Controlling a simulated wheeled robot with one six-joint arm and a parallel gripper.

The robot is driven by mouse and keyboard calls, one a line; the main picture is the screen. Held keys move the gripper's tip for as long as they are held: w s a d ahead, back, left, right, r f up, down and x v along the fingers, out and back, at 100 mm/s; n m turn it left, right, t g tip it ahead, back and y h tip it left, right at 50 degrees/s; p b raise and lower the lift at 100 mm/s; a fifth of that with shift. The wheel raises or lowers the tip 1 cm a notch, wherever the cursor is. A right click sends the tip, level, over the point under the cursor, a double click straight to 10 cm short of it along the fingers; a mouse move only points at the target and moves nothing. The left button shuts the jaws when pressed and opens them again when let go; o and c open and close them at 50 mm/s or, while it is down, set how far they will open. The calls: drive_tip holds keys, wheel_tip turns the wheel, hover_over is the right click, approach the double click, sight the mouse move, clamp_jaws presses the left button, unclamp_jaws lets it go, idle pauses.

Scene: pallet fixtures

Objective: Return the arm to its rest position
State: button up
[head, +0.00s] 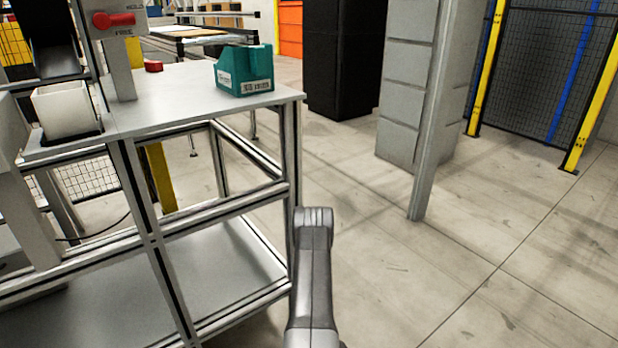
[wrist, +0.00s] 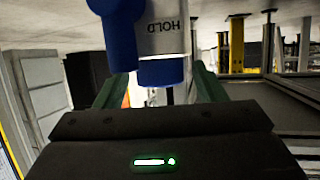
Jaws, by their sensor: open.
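My arm shows in the head view as a grey link (head: 313,270) rising from the bottom edge, just right of the table frame. My gripper is out of sight in that view. In the wrist view, my gripper (wrist: 158,95) has a dark body with a green light along the bottom. Its two greenish fingers stand apart, so it is open. A blue and pale grey part (wrist: 163,42) marked HOLD, with the lettering upside down, appears between and above the fingers. I cannot tell how far it is from them or whether it touches. I see nothing clearly gripped.
A grey worktable (head: 170,90) at left carries a teal bin (head: 243,72) and a small red block (head: 153,66). A red lever (head: 113,20) on a HOLD/FREE panel and a white container (head: 63,110) are further left. A grey post (head: 432,120) stands right; floor between is clear.

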drive_tip(key=shift+w+d+n+g+y, duration=0.15)
drive_tip(key=shift+n+g+y, duration=0.7)
drive_tip(key=shift+n+y, duration=0.5)
drive_tip(key=shift+d+n+g+y, duration=0.1)
drive_tip(key=shift+n+g+y, duration=0.75)
drive_tip(key=shift+n+y, duration=0.45)
drive_tip(key=shift+d+r+g, duration=0.2)
drive_tip(key=shift+g, duration=0.1)
drive_tip(key=shift+p+v, duration=0.95)
drive_tip(key=shift+v, duration=1.45)
drive_tip(key=shift+a+f, duration=0.1)
drive_tip(key=shift+f, duration=0.05)
